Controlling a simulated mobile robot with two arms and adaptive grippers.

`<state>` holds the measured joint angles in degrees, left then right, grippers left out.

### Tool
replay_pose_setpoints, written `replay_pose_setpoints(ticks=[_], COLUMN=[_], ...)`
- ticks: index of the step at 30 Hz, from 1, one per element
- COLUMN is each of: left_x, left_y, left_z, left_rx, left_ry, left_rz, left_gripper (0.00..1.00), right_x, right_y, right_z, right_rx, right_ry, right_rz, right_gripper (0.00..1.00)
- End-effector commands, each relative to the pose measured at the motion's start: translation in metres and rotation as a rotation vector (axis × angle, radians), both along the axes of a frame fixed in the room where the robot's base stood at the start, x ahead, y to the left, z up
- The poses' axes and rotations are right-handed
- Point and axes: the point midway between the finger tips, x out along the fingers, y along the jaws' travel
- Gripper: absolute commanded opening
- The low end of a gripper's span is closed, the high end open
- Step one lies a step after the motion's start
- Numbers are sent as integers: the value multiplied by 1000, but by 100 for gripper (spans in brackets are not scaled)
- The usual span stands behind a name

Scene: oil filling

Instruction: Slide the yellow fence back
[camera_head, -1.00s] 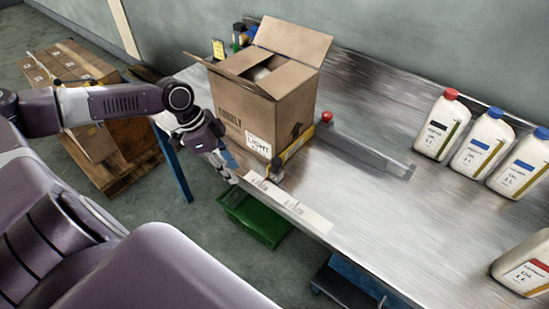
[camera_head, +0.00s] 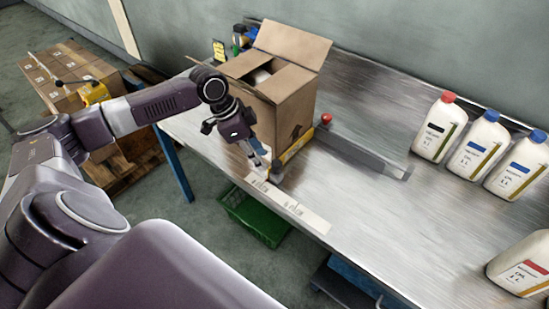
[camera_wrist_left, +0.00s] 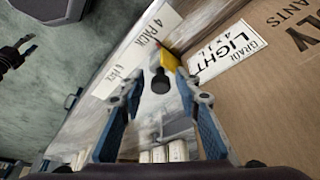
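The yellow fence (camera_head: 297,144) is a low yellow strip along the base of the open cardboard box (camera_head: 290,100), on the steel table. A dark knob (camera_head: 277,171) stands at its near end. In the left wrist view a short piece of the yellow fence (camera_wrist_left: 169,61) shows behind the black knob (camera_wrist_left: 160,84). My left gripper (camera_head: 263,167) is at the box's near side, just left of the knob. In the wrist view its blue fingers are apart, and the knob appears between the fingertips with no contact visible. The arm hides part of the box. My right gripper is not in view.
A white labelled strip (camera_head: 290,205) runs along the table's near edge. A metal rail (camera_head: 362,153) with a red knob (camera_head: 326,119) lies right of the box. Several white bottles (camera_head: 435,128) stand at the right. A green crate (camera_head: 256,218) is below the table.

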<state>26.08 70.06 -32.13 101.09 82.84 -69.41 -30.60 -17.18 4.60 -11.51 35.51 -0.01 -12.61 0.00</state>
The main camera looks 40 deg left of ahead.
Motion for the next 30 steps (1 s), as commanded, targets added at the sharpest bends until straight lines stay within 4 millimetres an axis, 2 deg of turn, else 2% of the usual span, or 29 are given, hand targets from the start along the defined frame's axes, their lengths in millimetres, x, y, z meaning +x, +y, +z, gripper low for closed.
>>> replay_pose_setpoints(ticks=[1, 6, 9, 12, 23, 30], left_x=[7, 22, 24, 26, 27, 27], left_y=[-9, -27, -29, -32, -33, -33], left_z=[3, 3, -14, -22, -28, -28], left_rx=[-6, -4, -2, 0, 1, 1], left_ry=[-3, -1, 4, 1, 0, 0], left_rz=[-2, -2, 2, 0, -1, -1], left_gripper=[31, 31, 31, 31, 31, 7], right_x=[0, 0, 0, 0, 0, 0], right_y=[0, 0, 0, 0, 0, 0], right_z=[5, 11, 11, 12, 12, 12], right_rx=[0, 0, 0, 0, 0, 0], right_ry=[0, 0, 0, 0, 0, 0], right_rz=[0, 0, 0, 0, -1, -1], right_gripper=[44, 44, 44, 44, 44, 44])
